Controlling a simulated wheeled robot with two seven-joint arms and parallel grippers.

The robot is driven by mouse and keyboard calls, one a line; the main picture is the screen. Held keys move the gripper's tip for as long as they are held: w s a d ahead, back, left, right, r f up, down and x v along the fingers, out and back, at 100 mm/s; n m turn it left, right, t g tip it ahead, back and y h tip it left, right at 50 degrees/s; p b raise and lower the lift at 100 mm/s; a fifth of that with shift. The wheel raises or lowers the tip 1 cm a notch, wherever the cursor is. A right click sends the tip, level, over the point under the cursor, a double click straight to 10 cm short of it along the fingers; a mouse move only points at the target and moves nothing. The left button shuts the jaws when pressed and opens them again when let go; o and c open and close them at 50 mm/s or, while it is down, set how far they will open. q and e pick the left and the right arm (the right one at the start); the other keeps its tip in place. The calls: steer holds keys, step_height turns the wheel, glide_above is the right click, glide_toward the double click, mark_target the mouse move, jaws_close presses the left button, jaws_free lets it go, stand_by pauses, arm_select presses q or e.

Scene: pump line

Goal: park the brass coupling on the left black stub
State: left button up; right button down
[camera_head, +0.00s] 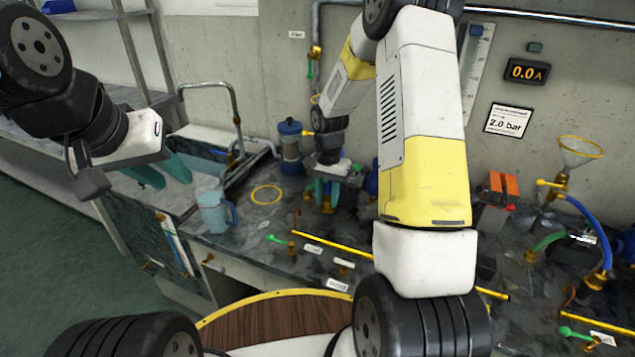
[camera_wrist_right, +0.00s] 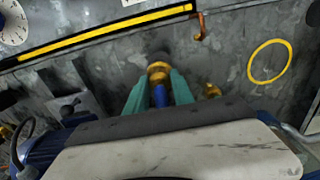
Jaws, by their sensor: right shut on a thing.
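My right gripper (camera_head: 327,197) points down at the bench top. In the right wrist view its teal fingers (camera_wrist_right: 159,84) are shut on the brass coupling (camera_wrist_right: 158,70), with a blue part between them. A dark round end shows just beyond the brass; I cannot tell whether it is a black stub or whether it touches the coupling. In the head view, a little brass (camera_head: 327,207) shows at the fingertips. My left gripper (camera_head: 172,181) is open and empty, left of the jug. I cannot make out the left black stub clearly.
A yellow ring (camera_head: 267,194) lies on the bench (camera_head: 250,238), near a clear blue-handled jug (camera_head: 213,212). A yellow rod (camera_head: 330,246) and a green-handled valve (camera_head: 279,240) are in front. Another small brass piece (camera_wrist_right: 212,90) sits right of the fingers.

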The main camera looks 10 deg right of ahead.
steer(key=shift+f, duration=0.15)
steer(key=c, duration=1)
jaws_free()
steer(key=shift+r, duration=3)
steer(key=shift+r, duration=0.1)
step_height(320, 180, up, 8)
steer(key=shift+f, duration=0.2)
